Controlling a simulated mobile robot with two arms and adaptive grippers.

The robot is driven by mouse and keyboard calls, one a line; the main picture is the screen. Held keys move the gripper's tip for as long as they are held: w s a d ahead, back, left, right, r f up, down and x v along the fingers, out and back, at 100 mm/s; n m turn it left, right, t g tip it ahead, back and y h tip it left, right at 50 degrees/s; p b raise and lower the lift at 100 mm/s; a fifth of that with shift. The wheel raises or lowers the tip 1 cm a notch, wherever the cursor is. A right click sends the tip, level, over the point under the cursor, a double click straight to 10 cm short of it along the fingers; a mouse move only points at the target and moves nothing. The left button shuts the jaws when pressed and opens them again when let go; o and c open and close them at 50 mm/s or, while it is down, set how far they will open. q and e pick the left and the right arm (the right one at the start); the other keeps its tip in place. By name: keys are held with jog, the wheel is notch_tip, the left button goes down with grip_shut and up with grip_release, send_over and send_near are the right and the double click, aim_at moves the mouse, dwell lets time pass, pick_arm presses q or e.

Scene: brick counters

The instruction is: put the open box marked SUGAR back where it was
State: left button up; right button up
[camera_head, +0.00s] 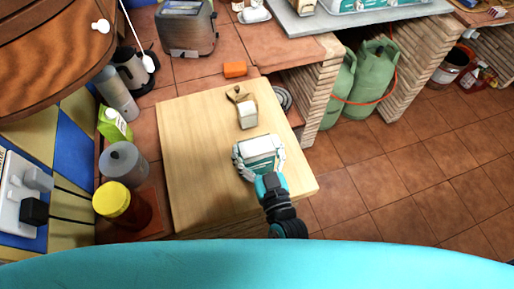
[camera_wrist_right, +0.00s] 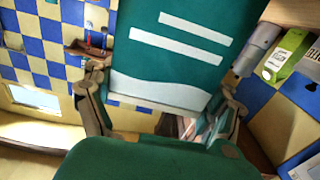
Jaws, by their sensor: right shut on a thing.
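A green box with a pale top (camera_head: 262,146) is held by my right gripper (camera_head: 259,154) over the front right part of the wooden board (camera_head: 190,150). The gripper's fingers close around the box from both sides. In the right wrist view the box (camera_wrist_right: 170,52) is large, green with white stripes and a pale wavy band, between the fingers. The word SUGAR cannot be read, and whether the box touches the board is unclear. A small white-topped item (camera_head: 248,115) stands behind it, with a brown object (camera_head: 238,94) beyond. My left gripper is not in view.
An orange block (camera_head: 235,69) and a toaster (camera_head: 187,28) are behind the board. A yellow-lidded jar (camera_head: 113,201), a grey canister (camera_head: 122,163) and a green carton (camera_head: 113,125) line the left. A tray with green-and-white packs (camera_head: 375,5) is at the back right. Gas cylinders (camera_head: 370,78) stand below.

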jog(key=o, duration=1.5)
jog(key=shift+f, duration=0.1)
jog(key=shift+o, duration=0.2)
jog(key=shift+r, duration=0.25)
jog(key=b+v, duration=0.2)
jog(key=v, duration=1)
jog(key=shift+f, duration=0.15)
